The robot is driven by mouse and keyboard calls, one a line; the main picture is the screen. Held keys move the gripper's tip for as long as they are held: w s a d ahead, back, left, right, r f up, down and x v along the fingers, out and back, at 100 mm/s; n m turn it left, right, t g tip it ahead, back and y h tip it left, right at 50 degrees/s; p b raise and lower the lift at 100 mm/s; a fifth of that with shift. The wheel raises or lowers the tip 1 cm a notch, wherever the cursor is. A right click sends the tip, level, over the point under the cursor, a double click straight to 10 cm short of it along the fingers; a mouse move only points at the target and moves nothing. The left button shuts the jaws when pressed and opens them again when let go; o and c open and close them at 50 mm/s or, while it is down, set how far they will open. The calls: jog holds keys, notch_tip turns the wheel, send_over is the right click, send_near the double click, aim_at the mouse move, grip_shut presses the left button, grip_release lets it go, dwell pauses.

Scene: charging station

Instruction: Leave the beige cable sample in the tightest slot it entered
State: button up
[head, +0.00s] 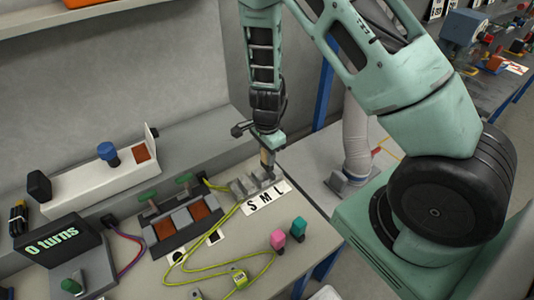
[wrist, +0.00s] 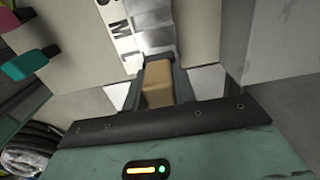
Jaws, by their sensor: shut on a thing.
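The beige cable sample (head: 267,158) is a small upright block between the fingers of my gripper (head: 268,164), and it also shows in the wrist view (wrist: 158,84). My gripper is shut on it, with one finger on each side. The grey slotted block (head: 248,184) stands behind a white label (head: 262,202) marked S, M and L. My gripper is at the block's L end. In the wrist view the grey block (wrist: 157,32) lies just beyond the sample. The sample's lower end is hidden, so I cannot tell whether it sits in a slot.
A pink block (head: 278,238) and a teal block (head: 298,228) stand near the table's front edge. A yellow-green cable (head: 222,228) loops over the tabletop left of the label. A panel with brown pads (head: 200,214) lies further left. A "0 turns" display (head: 50,240) stands far left.

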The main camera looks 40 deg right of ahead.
jog(key=shift+f+b, duration=1.7)
jog(key=shift+f, duration=0.55)
dwell(0.4)
jog(key=o, duration=1.1)
jog(key=shift+r, duration=0.1)
notch_tip(320, 180, up, 17)
jog(key=shift+r+p, duration=0.15)
jog(key=shift+p, duration=0.65)
jog(key=s+a+r+n, duration=0.3)
jog(key=s+a+n, duration=0.3)
jog(key=s+n, duration=0.1)
jog(key=s+a+r+n, duration=0.3)
jog(key=s+a+n, duration=0.3)
jog(key=s+n, duration=0.2)
jog(key=s+a+r+n, duration=0.3)
jog(key=s+a+n, duration=0.3)
jog(key=n, duration=0.4)
jog(key=shift+s+a+r+n+y, duration=0.1)
jog(key=shift+s+a+n+y, duration=0.25)
jog(key=shift+s, duration=0.5)
